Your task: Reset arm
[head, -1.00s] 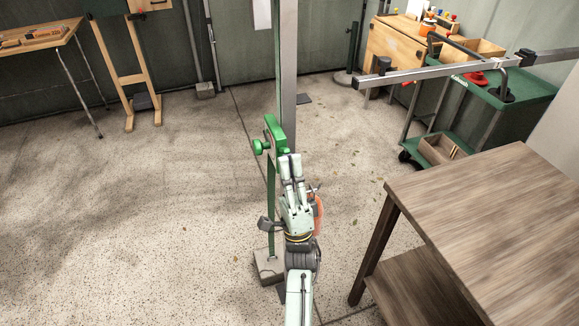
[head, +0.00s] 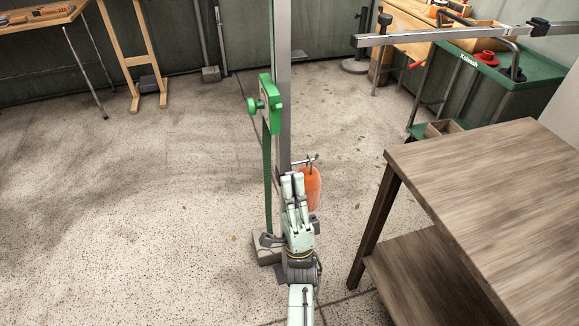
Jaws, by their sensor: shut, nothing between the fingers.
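My gripper (head: 292,180) is in the lower middle of the head view, at the end of my pale arm, with its fingers close together and nothing between them. It points away from me, in front of an upright metal post (head: 284,100). A green clamp block with a knob (head: 270,104) is on the post, above and a little left of the fingertips. An orange thing (head: 312,188) shows just right of the fingers; I cannot tell whether it touches them.
A brown wooden table (head: 480,190) with a lower shelf stands close on the right. A metal bar (head: 430,36) reaches in above a green cart (head: 500,85) at the back right. A wooden table (head: 40,18) is at the far left. The speckled floor (head: 130,210) on the left is clear.

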